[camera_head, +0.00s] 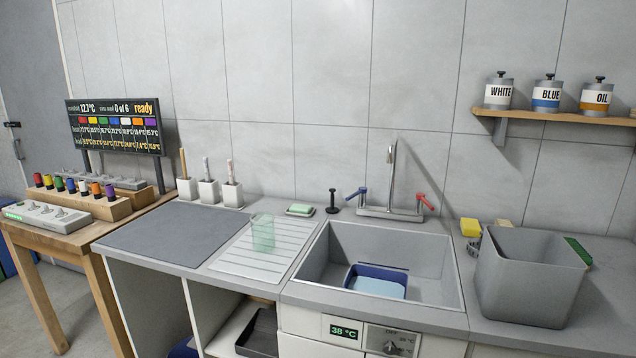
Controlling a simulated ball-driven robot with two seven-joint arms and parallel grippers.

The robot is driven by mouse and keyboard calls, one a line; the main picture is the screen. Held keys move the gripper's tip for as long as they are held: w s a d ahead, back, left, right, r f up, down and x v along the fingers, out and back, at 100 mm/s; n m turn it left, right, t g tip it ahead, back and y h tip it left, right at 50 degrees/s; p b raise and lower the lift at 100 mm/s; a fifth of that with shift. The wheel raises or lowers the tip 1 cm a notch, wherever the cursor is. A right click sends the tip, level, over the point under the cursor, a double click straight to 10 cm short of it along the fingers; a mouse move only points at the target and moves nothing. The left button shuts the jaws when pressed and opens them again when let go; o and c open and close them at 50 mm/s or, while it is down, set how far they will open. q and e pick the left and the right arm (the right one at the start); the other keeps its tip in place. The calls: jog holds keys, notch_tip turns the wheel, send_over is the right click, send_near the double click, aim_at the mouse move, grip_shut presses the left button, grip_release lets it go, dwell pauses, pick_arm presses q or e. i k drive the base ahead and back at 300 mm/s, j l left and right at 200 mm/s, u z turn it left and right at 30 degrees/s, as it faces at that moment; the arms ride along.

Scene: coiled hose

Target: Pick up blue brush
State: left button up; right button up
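Three brushes stand upright in white holders at the back of the counter, left of the sink. The left brush (183,163) has a tan handle. The middle brush (206,168) and the right brush (230,171) have pale handles with small coloured marks too small to read. Their heads are hidden inside the left holder (187,189), middle holder (208,193) and right holder (232,195). I cannot tell which brush is blue. Neither of my grippers is in view.
A grey mat (170,233) lies clear before the holders. A green glass (263,233) stands on the drainboard (240,262). The sink (440,290) holds a blue basin (352,279). A grey bin (528,280) stands at right. A display (115,128) rises at left.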

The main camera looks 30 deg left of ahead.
aim_at(205, 159)
jog(key=u, duration=1.7)
